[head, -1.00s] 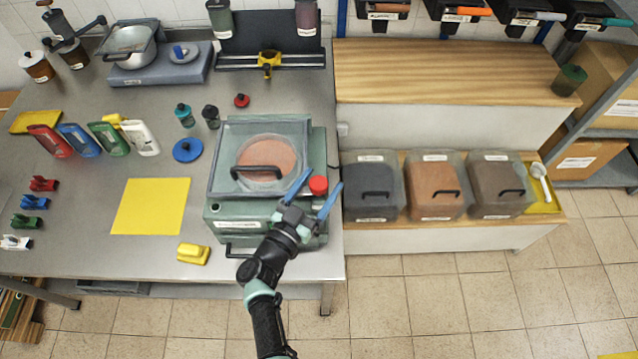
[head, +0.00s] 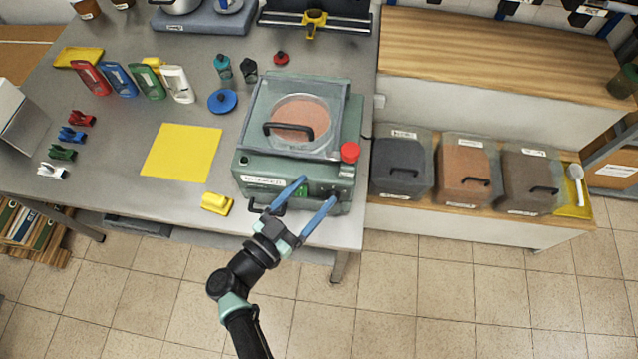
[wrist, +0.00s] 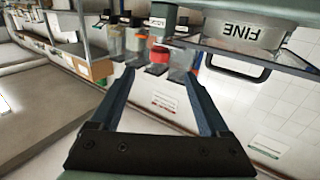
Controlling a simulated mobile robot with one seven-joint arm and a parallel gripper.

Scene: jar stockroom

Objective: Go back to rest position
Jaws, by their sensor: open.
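My gripper (head: 303,208) is open and empty, its two blue fingers spread apart. In the head view it overlaps the front of the green machine (head: 342,185) at the table's front edge; whether it touches the machine I cannot tell. The machine has a clear lid with a black handle and a red knob (head: 350,152). In the wrist view the fingers (wrist: 165,95) frame only distant wall and shelving, with nothing between them.
The steel table (head: 120,190) holds a yellow mat (head: 181,152), a yellow block (head: 217,203) and several coloured scoops. Several lidded bins (head: 401,165) stand on a low wooden shelf to the right. The tiled floor (head: 440,290) in front is clear.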

